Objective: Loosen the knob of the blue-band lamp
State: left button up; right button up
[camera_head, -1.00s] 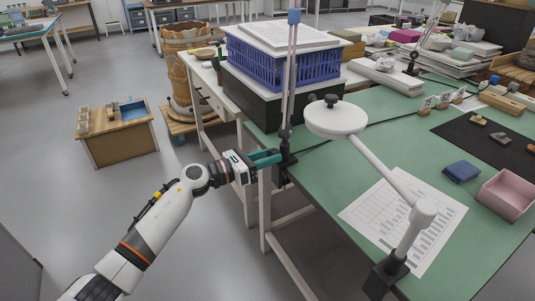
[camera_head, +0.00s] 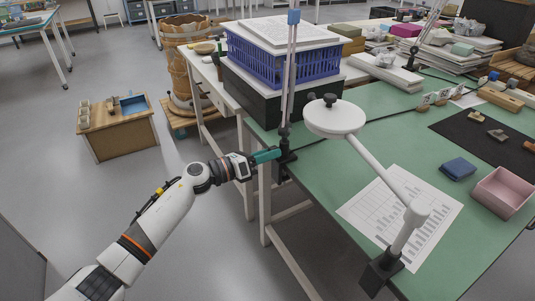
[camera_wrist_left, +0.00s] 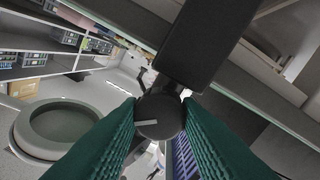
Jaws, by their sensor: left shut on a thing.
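The blue-band lamp stands at the green table's left edge in the head view, its thin upright arm carrying a blue band (camera_head: 293,17). Its black clamp (camera_head: 285,163) grips the table edge. My left gripper (camera_head: 272,155) reaches the clamp from the left, its green fingers seen nearly edge-on. In the left wrist view, the dark round knob (camera_wrist_left: 160,117) with a pale line on its face sits between the two green fingertips, which are shut on it. A black clamp block (camera_wrist_left: 203,42) is above the knob. The head view hides the knob. My right gripper is not in view.
A white lamp with a round head (camera_head: 335,117) is clamped at the table's near edge. A blue crate (camera_head: 283,58) stands behind the blue-band lamp. A printed sheet (camera_head: 360,212), a blue box (camera_head: 458,169) and a pink tray (camera_head: 503,191) lie on the table.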

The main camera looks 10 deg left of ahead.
pick_arm(q)
jog(key=o, duration=1)
jog(key=shift+c, duration=0.2)
jog(key=v, duration=1.2)
